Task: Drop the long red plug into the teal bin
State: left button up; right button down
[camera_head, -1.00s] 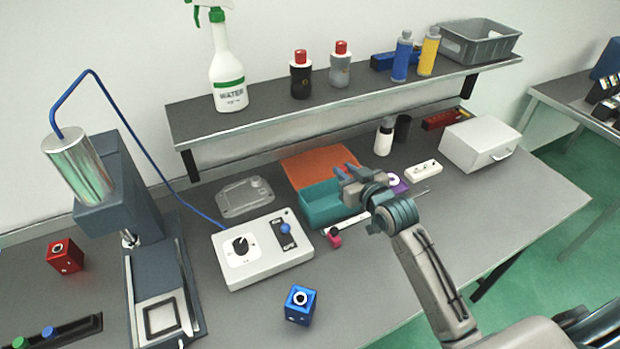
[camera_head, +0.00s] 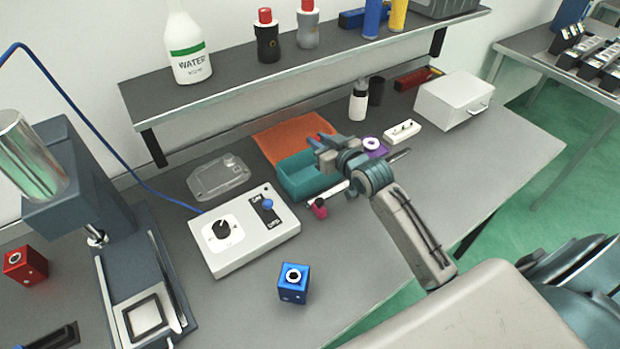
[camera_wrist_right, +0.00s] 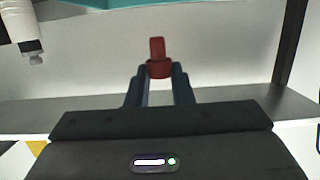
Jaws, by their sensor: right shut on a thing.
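The red plug (camera_wrist_right: 157,60) stands between the fingertips of my right gripper (camera_wrist_right: 158,72) in the right wrist view. The gripper is shut on it. In the head view my right gripper (camera_head: 324,143) is over the back right part of the teal bin (camera_head: 311,189). The plug cannot be made out there. A strip of teal, likely the bin, shows at the top of the wrist view. My left gripper is not in view.
An orange mat (camera_head: 288,139) lies behind the bin, and a clear tray (camera_head: 220,178) lies to its left. A control box (camera_head: 243,236) and a blue block (camera_head: 294,284) are nearer. A white bottle (camera_head: 357,104) and white case (camera_head: 454,99) stand right. A shelf (camera_head: 300,71) runs behind.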

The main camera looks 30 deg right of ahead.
jog(key=shift+s, duration=0.1)
jog(key=c, duration=1.2)
grip_release()
jog(key=shift+b+v, duration=1)
jog(key=shift+v, duration=4.4)
jog(key=shift+f, duration=0.1)
